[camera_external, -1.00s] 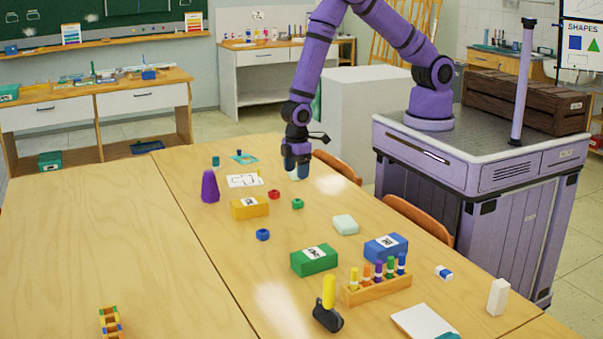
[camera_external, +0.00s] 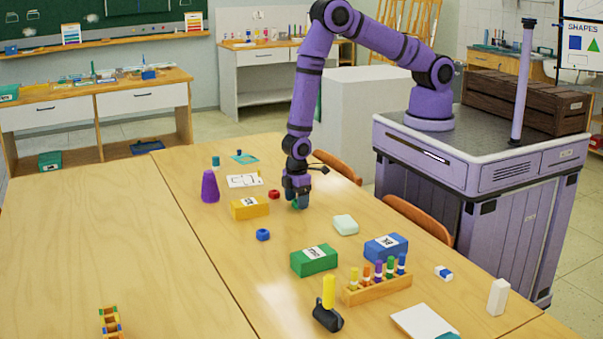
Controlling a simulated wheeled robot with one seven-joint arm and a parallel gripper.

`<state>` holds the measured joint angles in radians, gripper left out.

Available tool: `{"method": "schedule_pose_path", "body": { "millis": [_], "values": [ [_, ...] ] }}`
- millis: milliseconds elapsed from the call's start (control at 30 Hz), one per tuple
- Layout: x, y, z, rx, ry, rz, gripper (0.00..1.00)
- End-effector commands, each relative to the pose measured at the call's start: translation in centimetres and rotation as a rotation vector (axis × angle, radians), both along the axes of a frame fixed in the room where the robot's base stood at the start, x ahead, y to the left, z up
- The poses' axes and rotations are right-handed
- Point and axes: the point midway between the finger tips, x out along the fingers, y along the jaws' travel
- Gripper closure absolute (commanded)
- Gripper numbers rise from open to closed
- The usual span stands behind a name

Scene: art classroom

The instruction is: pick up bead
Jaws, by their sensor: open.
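A green bead (camera_external: 295,205) sits on the table and shows between and beside the fingers of my gripper (camera_external: 298,201). My gripper points down from above, open, with its fingertips at the bead, low over the table. The fingers hide most of the bead, and I cannot tell whether they touch it. A red bead (camera_external: 274,194) lies just left of my gripper. A blue bead (camera_external: 263,235) lies nearer the camera, to the left.
A yellow box (camera_external: 249,208) and a purple cone-like piece (camera_external: 210,187) stand to the left. A pale green block (camera_external: 345,225), a green box (camera_external: 314,261), a blue box (camera_external: 386,248) and a marker rack (camera_external: 376,289) are nearer the camera. The left table is mostly clear.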

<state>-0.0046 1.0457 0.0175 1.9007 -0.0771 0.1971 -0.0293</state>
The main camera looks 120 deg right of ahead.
Motion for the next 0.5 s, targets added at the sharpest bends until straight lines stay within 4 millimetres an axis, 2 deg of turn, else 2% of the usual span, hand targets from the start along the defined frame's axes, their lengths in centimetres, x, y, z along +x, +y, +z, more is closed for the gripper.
{"method": "schedule_pose_path", "body": {
  "millis": [100, 333, 500],
  "values": [
    [0.06, 0.0, -0.65, 0.0, -0.002, 0.0, 0.32],
    [0.06, 0.01, -0.7, 0.0, -0.002, 0.0, 0.32],
    [0.05, 0.02, -0.68, 0.0, -0.002, 0.0, 0.71]
  ]
}}
